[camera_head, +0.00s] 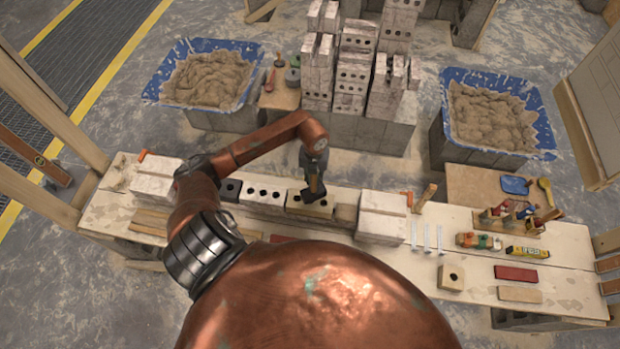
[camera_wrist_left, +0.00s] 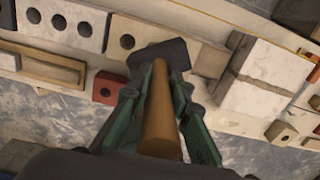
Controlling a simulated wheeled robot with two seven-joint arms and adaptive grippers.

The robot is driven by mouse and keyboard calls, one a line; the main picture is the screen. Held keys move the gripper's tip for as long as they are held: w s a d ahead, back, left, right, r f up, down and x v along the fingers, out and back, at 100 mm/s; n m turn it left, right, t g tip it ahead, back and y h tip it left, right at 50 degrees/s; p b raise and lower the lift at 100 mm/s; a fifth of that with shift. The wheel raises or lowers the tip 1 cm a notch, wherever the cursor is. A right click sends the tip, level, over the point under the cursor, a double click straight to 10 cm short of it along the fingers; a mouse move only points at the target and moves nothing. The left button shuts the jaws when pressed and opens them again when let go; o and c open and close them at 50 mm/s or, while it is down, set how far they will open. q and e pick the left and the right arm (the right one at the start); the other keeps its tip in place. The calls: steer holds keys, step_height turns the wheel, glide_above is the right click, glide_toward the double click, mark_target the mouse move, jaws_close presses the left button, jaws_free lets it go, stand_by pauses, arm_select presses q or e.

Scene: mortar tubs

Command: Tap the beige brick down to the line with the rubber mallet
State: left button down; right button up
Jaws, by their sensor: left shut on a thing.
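My left gripper (camera_head: 314,178) is shut on the wooden handle of the rubber mallet; the handle (camera_wrist_left: 160,118) runs between its green fingers in the wrist view. The mallet's black head (camera_head: 310,195) points down at the beige brick (camera_head: 297,207), which sits in the row on the bench. In the wrist view the black head (camera_wrist_left: 168,54) covers part of the beige brick (camera_wrist_left: 140,35), leaving one hole showing. I cannot tell whether head and brick touch. A thin orange line (camera_wrist_left: 258,30) shows behind the row in the wrist view. My right gripper is out of view.
White end blocks (camera_head: 382,215) flank the row. To the right on the bench (camera_head: 450,215) lie several bolts, a yellow level (camera_head: 527,252), a red brick (camera_head: 515,274) and a small holed block (camera_head: 451,277). Blue mortar tubs (camera_head: 247,88) and stacked bricks stand behind.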

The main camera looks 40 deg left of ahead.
mark_target(310, 189)
arm_select(q)
steer(key=shift+s+a+f+n, duration=0.25)
steer(key=shift+s+a+n, duration=0.15)
steer(key=shift+n, duration=0.4)
steer(key=shift+a, duration=0.15)
steer(key=shift+f, duration=0.2)
step_height(310, 189, down, 4)
steer(key=b, duration=0.3)
steer(key=shift+f, duration=0.15)
step_height(310, 189, up, 5)
steer(key=p, duration=0.4)
steer(key=shift+r, duration=0.2)
steer(key=shift+f, duration=0.15)
